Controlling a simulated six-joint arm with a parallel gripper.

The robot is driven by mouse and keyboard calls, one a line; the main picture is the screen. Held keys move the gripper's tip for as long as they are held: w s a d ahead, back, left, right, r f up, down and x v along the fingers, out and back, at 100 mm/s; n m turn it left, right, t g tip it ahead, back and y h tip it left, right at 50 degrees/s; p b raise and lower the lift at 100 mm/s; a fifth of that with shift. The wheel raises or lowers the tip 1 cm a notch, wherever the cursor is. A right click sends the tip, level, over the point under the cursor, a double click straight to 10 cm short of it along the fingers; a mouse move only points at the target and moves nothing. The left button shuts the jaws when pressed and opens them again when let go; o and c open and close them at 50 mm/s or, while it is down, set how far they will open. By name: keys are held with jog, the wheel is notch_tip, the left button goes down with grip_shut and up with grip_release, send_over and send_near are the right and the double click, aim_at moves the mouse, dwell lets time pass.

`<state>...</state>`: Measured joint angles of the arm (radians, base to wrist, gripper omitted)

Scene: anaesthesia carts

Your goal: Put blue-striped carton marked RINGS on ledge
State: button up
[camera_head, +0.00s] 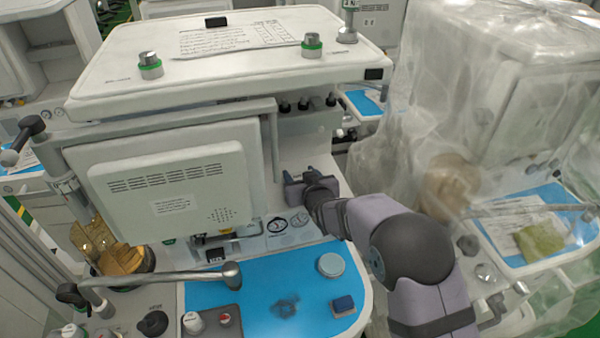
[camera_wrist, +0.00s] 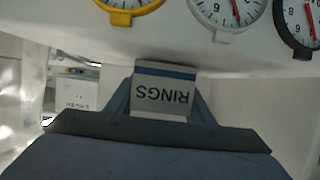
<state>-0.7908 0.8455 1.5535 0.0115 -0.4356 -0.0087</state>
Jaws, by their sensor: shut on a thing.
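In the wrist view the carton marked RINGS (camera_wrist: 163,93) is white-grey with a blue stripe, and its lettering appears upside down. It sits between the two fingers of my gripper (camera_wrist: 163,104), which is shut on it. In the head view my gripper (camera_head: 300,178) reaches in beside the right edge of the cart's grey panel, below the row of dark knobs. The carton cannot be made out there. A pale recessed surface (camera_head: 292,163) lies around the gripper; I cannot tell for sure whether it is the ledge.
Several dial gauges (camera_wrist: 232,10) line the top of the wrist view, close beyond the carton. A blue mat (camera_head: 250,300) holds a round pale lid (camera_head: 331,265) and a small dark-blue block (camera_head: 343,305). A metal arm (camera_head: 170,278) crosses its left side. Plastic sheeting (camera_head: 480,120) covers the right cart.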

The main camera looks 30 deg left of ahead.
jog(key=shift+f+b, duration=0.2)
jog(key=shift+b, duration=0.1)
jog(key=o, duration=1.1)
jog(key=shift+r, duration=0.2)
jog(key=shift+r+p, duration=0.1)
jog(key=shift+p, duration=0.25)
jog(key=b+v, duration=0.4)
jog(key=v, duration=0.8)
